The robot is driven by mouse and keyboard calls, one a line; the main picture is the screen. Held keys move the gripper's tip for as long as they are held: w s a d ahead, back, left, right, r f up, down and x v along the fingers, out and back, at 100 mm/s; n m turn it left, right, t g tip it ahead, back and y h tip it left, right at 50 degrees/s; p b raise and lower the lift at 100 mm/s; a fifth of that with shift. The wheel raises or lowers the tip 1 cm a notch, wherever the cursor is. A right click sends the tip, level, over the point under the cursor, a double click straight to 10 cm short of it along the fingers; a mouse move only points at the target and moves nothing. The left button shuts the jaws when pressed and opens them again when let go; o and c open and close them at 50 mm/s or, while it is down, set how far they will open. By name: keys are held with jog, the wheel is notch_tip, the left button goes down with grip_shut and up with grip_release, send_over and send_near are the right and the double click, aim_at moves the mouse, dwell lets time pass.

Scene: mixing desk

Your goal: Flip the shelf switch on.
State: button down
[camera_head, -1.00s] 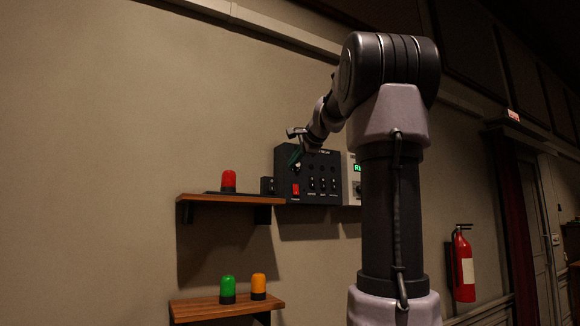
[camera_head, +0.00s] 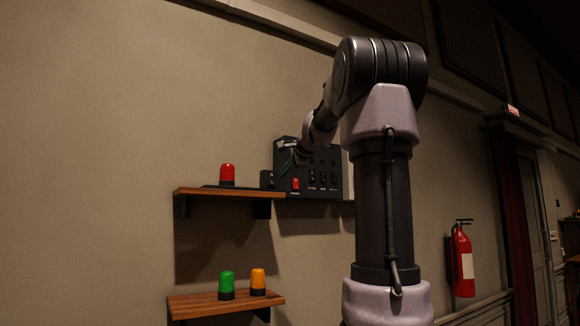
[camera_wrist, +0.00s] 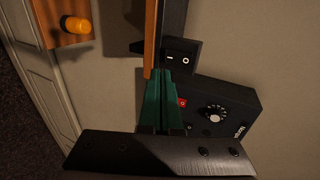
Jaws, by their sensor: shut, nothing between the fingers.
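The shelf switch is a small black box (camera_head: 267,179) at the right end of the upper wooden shelf (camera_head: 228,191). In the wrist view its black rocker (camera_wrist: 178,57) shows a white line and a white ring; which side is pressed in I cannot tell. My gripper (camera_head: 287,163) is in front of the upper left of the black control panel, a little above and right of the switch. In the wrist view its green fingers (camera_wrist: 160,74) are together and empty, with their tips pointing toward the switch's lower edge. Contact cannot be made out.
The black control panel (camera_head: 333,185), with a red switch (camera_head: 296,183) and several toggles, adjoins the switch on the right. A red lamp (camera_head: 227,174) stands on the upper shelf. Green (camera_head: 227,284) and orange (camera_head: 258,281) lamps stand on the lower shelf (camera_head: 205,304).

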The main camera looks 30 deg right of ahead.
aim_at(272, 184)
jog(key=x, duration=0.4)
jog(key=r+x, duration=0.1)
jog(key=x, duration=0.1)
jog(key=shift+w+f, duration=0.1)
jog(key=shift+w, duration=0.5)
jog(key=shift+w+f, duration=0.1)
jog(key=shift+w, duration=0.1)
